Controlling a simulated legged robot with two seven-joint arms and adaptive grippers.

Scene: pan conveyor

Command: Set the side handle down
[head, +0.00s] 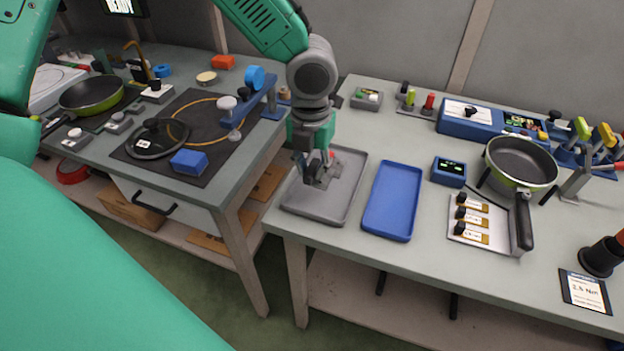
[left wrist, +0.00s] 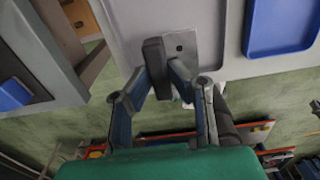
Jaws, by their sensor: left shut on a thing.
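My left gripper (head: 318,178) is over the grey tray (head: 298,202) on the right-hand table, pointing down. In the left wrist view its fingers (left wrist: 163,84) are closed around a dark, elongated piece, the side handle (left wrist: 154,58). A flat grey plate with a small hole (left wrist: 180,44) shows beside the handle; I cannot tell whether it belongs to it. The grey tray also fills the upper middle of the left wrist view (left wrist: 135,22). In the head view the gripper mostly hides the handle. I cannot tell whether the handle touches the tray. My right gripper is not in view.
A blue tray (head: 374,228) lies just right of the grey tray. Further right are a small blue display box (head: 449,172), a pan (head: 520,160) and a plate with several labelled parts (head: 462,236). A gap separates this table from the left one, where a blue stand (head: 252,104) stands.

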